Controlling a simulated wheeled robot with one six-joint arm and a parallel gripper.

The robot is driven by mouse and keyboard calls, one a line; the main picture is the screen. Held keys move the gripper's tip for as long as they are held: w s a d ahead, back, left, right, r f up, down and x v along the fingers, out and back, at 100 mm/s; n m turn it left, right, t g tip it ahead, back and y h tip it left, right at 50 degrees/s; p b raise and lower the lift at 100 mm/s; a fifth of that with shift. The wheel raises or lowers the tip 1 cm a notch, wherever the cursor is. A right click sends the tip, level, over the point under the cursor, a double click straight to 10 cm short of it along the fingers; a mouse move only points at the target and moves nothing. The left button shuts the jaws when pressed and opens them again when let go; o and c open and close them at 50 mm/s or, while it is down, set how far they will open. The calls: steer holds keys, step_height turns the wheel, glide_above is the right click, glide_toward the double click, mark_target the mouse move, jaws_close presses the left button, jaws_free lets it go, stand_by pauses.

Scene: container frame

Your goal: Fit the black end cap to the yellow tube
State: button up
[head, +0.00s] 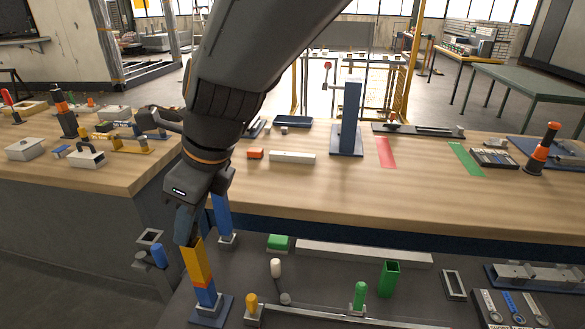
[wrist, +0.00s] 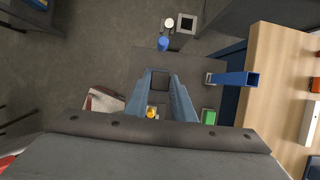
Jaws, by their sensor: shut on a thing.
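The yellow tube (head: 196,262) stands upright in the head view, with an orange band and a blue lower part on a blue base plate (head: 212,309). My gripper (head: 188,238) points down at the tube's top end. In the wrist view, my gripper's two fingers (wrist: 160,82) are closed on a dark square piece, which looks like the black end cap (wrist: 160,80). The fingers hide the cap in the head view. The tube does not show clearly in the wrist view. I cannot tell whether the cap touches the tube's rim or is seated.
An upright blue tube (head: 222,216) stands close behind the yellow tube. A green tube (head: 389,279), a green block (head: 279,242) and a yellow peg (head: 251,302) stand on the lower dark surface. The wooden bench (head: 330,190) rises behind it.

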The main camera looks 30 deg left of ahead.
steer(key=shift+f, duration=0.65)
stand_by(0.6)
